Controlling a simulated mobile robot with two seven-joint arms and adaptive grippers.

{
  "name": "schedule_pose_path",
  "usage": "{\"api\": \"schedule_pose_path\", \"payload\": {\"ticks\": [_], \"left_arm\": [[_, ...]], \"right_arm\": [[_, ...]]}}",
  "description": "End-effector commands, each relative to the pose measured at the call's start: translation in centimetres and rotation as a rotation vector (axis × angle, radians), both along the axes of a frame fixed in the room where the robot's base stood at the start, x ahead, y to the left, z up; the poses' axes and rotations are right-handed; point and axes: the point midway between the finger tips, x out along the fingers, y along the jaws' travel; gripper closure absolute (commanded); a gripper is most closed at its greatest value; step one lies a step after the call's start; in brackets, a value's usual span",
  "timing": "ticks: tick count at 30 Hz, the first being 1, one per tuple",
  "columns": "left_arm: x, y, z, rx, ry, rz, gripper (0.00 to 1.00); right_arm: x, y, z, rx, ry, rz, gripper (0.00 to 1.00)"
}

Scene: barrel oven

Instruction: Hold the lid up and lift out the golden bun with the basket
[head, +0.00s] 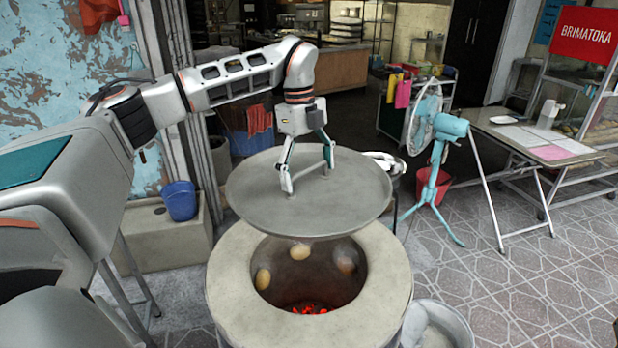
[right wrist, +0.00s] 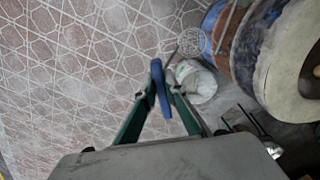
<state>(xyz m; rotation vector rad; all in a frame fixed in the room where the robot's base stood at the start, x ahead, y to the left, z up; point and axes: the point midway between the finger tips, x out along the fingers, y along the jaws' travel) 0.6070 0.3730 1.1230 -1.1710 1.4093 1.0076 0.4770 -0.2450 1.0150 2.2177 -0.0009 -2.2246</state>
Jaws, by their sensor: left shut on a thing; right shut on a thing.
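The round grey lid (head: 360,195) is held up, tilted, above the open mouth of the barrel oven (head: 235,300). My left gripper (head: 308,178) is shut on the lid at its top; the handle itself is hard to make out. I cannot tell for sure which is golden. In the right wrist view my right gripper (right wrist: 160,90) is shut on the blue handle (right wrist: 158,80) of the wire basket (right wrist: 193,41).
Red coals (head: 308,309) glow at the oven's bottom. A pale bucket (head: 440,325) stands on the floor at the oven's right. A blue fan (head: 430,150) and a folding table (head: 530,140) stand further right.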

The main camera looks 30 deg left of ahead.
Motion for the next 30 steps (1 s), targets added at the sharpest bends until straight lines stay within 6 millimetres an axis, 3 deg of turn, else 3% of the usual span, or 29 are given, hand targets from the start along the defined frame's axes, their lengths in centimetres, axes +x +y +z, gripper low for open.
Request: {"api": "schedule_pose_path", "payload": {"ticks": [18,25,30], "left_arm": [[0.1,0.0,4.9,-0.001,-0.003,0.000,0.52],[-0.1,-0.2,4.7,0.000,-0.001,-0.060,0.52],[-0.4,-0.7,3.6,-0.001,0.001,-0.295,0.52]], "right_arm": [[0.0,0.0,0.0,0.000,-0.001,0.000,1.00],[0.0,0.0,0.0,0.001,-0.001,0.000,1.00],[0.0,0.0,0.0,0.001,-0.001,0.000,1.00]]}}
